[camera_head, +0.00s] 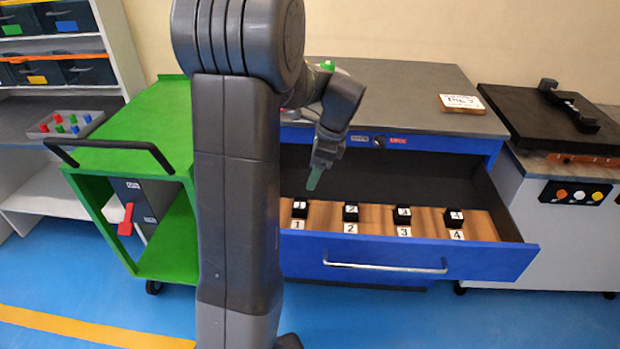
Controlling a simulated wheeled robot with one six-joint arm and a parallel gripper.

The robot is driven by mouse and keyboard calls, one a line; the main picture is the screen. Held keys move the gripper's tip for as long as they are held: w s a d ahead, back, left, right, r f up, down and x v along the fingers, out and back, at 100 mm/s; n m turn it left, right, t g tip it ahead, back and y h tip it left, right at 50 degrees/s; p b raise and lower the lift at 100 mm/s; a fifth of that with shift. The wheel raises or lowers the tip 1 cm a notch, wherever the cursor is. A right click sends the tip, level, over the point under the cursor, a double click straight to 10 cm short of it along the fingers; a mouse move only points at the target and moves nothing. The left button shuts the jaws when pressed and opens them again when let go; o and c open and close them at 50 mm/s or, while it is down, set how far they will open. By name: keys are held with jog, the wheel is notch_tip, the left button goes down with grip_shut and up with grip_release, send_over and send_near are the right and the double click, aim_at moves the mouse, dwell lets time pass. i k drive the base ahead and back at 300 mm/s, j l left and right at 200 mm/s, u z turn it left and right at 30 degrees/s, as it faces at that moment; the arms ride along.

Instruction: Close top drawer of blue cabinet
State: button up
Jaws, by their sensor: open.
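The blue cabinet (470,145) stands in the middle with a grey top. Its top drawer (500,262) is pulled out toward me, with a silver bar handle (385,267) on its blue front. Inside, several black numbered blocks (403,215) sit on a wooden floor in a row above white number labels. My gripper (316,178) hangs over the left part of the open drawer, above the blocks and behind the drawer front. It is open, with a green fingertip showing, and holds nothing visible. My arm hides the left end of the drawer.
A green cart (150,130) with a black handle stands left of the cabinet. A machine (560,180) with colored buttons stands close on the right. A small sign (462,104) lies on the cabinet top. The blue floor (480,325) in front is clear.

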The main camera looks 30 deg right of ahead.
aim_at(490, 245)
jog(key=z, duration=1.95)
jog(key=k+z, duration=0.15)
jog(key=z, duration=0.15)
